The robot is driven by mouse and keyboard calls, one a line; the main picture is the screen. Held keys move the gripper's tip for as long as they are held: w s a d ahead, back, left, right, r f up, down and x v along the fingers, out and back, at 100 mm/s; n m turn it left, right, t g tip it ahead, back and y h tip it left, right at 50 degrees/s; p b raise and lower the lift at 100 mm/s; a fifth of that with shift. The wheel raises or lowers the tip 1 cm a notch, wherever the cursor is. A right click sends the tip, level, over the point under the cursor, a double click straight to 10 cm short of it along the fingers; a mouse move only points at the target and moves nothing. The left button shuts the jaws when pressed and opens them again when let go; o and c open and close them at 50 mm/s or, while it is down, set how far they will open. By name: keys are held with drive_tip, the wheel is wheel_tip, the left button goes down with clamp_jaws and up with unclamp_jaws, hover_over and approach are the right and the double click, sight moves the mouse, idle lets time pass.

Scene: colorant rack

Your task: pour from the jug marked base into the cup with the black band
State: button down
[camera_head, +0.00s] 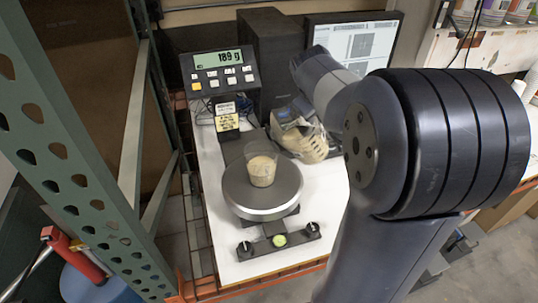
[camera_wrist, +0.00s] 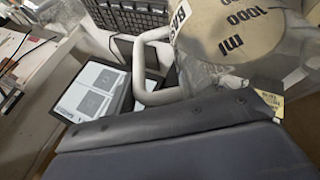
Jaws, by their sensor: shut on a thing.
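The jug marked BASE (camera_wrist: 235,35) fills the upper right of the wrist view, with beige contents, a 1000 ml mark and a pale handle (camera_wrist: 142,70). In the head view the jug (camera_head: 312,148) is tilted, right of and behind the scale pan. My gripper (camera_head: 288,118) is shut on the jug; its fingertips are mostly hidden. A clear cup (camera_head: 262,168) stands upright on the round scale pan (camera_head: 240,200), partly filled with beige material. I cannot make out a black band on it. The jug and cup look apart.
The scale display (camera_head: 219,72) reads about 189 g. A dark box (camera_head: 270,50) and a monitor (camera_head: 355,45) stand behind. A green rack upright (camera_head: 70,130) bounds the left. My arm covers much of the right. White tabletop (camera_head: 215,150) is clear left of the pan.

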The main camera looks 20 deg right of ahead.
drive_tip(key=a+r, duration=0.1)
drive_tip(key=a+r+h+b, duration=0.1)
drive_tip(key=r, duration=0.1)
drive_tip(key=shift+s+a+t, duration=0.1)
drive_tip(key=shift+s+t, duration=0.05)
drive_tip(key=shift+t, duration=0.15)
drive_tip(key=shift+a+r+h+b, duration=0.15)
drive_tip(key=shift+h+b, duration=0.25)
drive_tip(key=shift+b, duration=0.3)
drive_tip(key=shift+r, duration=0.4)
drive_tip(key=shift+a+h, duration=0.1)
drive_tip(key=shift+h, duration=0.2)
drive_tip(key=shift+s+a+r+n+b, duration=0.1)
drive_tip(key=shift+a+r+n+b, duration=0.2)
drive_tip(key=shift+a+r+b, duration=0.15)
drive_tip(key=shift+s+a+t+h+b, duration=0.1)
drive_tip(key=shift+a+t+h+b, duration=0.35)
drive_tip(key=shift+h+b, duration=0.8)
idle(2.5)
